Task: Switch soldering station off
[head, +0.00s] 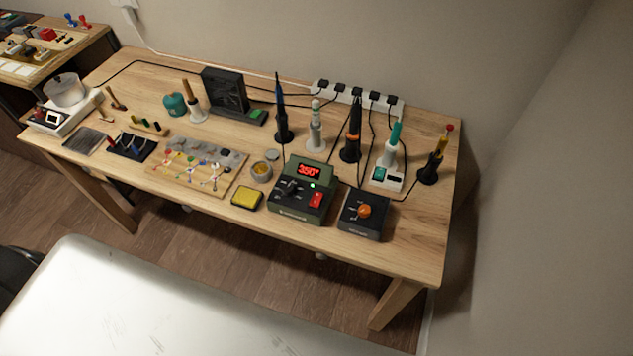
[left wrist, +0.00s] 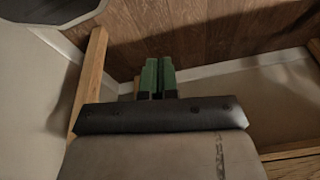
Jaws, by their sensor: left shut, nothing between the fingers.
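The soldering station (head: 303,190) is a dark green box near the front edge of the wooden table in the head view. Its red display (head: 308,170) is lit and reads about 350°. A red switch (head: 316,200) sits on the right of its front, and a dark knob (head: 291,187) on the left. My left gripper (left wrist: 159,66) shows only in the left wrist view. Its green fingers are shut with nothing between them, over the wood floor beside table legs. The station is not in that view. My right gripper is not in either view.
A black box with an orange knob (head: 364,211) stands right of the station. A yellow sponge tray (head: 247,197) lies to its left. Tools in stands and a white power strip (head: 360,96) are behind. A white surface (head: 150,300) is in the foreground.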

